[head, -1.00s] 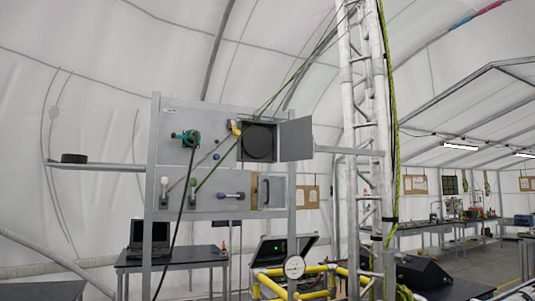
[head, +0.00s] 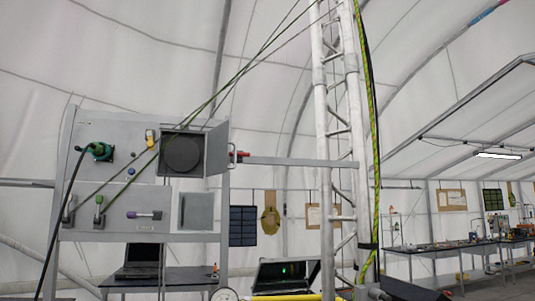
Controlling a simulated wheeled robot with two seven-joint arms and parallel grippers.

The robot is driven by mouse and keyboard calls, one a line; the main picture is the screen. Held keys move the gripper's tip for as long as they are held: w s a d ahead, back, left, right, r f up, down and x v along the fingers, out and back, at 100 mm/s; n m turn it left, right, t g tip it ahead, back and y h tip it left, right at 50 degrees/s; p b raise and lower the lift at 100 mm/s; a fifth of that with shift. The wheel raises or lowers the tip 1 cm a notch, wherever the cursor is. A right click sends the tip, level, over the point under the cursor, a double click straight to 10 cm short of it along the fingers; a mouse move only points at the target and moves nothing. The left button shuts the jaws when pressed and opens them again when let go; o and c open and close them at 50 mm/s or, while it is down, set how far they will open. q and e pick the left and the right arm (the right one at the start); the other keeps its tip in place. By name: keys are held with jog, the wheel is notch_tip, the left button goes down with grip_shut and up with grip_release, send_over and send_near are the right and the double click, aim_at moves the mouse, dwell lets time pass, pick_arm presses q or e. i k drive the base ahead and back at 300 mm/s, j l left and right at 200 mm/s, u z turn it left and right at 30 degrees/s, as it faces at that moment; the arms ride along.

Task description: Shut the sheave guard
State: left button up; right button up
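The sheave guard (head: 217,148) looks like the grey hinged door on the right side of a square housing on the upright panel. It stands open, swung out to the right and seen at a slant. Inside the housing (head: 162,163) a round black sheave (head: 182,153) is exposed. Neither of my grippers is in view.
A grey bar (head: 300,162) runs from near the guard to the lattice mast (head: 338,140), with a small red part (head: 241,154) beside the guard. Ropes (head: 240,75) slant across the housing. A green fitting (head: 101,151) and levers (head: 99,208) sit left. A laptop (head: 140,258) stands below.

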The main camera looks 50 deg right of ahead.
aim_at(218, 142)
jog(key=l, duration=1.85)
jog(key=i+l, duration=0.7)
jog(key=i, duration=0.15)
jog(key=k+l, duration=0.2)
jog(key=k, duration=0.25)
jog(key=k+l+u, duration=0.1)
jog(key=k, duration=0.4)
jog(key=k+l, duration=0.3)
jog(key=k, duration=0.15)
jog(key=u, duration=0.05)
